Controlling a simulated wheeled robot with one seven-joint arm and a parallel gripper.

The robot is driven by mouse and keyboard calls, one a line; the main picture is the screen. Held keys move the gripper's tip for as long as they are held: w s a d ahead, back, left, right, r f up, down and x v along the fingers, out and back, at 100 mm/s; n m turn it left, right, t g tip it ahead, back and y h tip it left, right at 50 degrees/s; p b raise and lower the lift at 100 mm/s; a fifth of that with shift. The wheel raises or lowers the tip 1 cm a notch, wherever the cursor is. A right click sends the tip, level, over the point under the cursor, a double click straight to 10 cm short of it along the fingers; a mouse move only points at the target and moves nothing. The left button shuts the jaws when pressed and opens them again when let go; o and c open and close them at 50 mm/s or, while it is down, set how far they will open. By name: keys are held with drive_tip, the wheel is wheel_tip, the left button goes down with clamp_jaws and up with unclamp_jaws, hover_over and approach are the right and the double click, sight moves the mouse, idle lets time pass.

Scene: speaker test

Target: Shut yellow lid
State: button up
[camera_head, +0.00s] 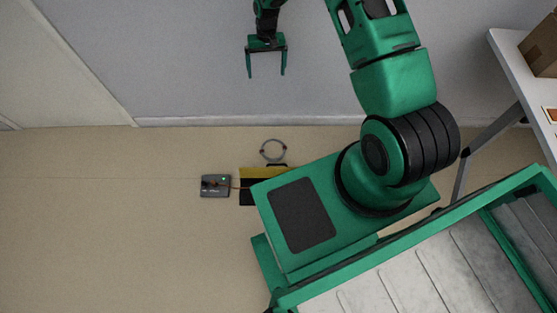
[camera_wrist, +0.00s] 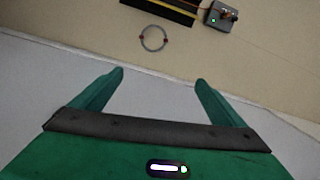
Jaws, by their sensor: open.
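A yellow and black box-like thing (camera_head: 262,172) lies on the floor near the wall, partly hidden by my own body in the head view. Its yellow part, likely the lid, lies along the wall side, with black below it. In the wrist view its dark side (camera_wrist: 160,10) is cut off by the top edge. I cannot tell how far the lid stands open. My gripper (camera_head: 267,74) is open and empty, in front of the grey wall and apart from the box. Its two green fingers also show in the wrist view (camera_wrist: 160,76).
A grey ring (camera_head: 273,150) with small red marks lies between the box and the wall. A small grey device (camera_head: 215,186) with a green light stands left of the box, joined by a cable. A white table (camera_head: 508,62) bears a cardboard box (camera_head: 541,47). The left floor is clear.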

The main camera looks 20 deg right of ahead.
drive_tip(key=s+f+m+g, duration=0.1)
drive_tip(key=s+f, duration=0.2)
drive_tip(key=f, duration=0.7)
drive_tip(key=s+f+g, duration=0.1)
drive_tip(key=s+f, duration=0.1)
drive_tip(key=f, duration=0.9)
drive_tip(key=g+y, duration=0.1)
approach(277, 170)
drive_tip(key=w+d+r, duration=0.2)
drive_tip(key=w, duration=0.3)
drive_tip(key=x, duration=1.1)
drive_tip(key=shift+m, duration=0.4)
drive_tip(key=shift+s+r, duration=0.1)
drive_tip(key=shift+c, duration=0.6)
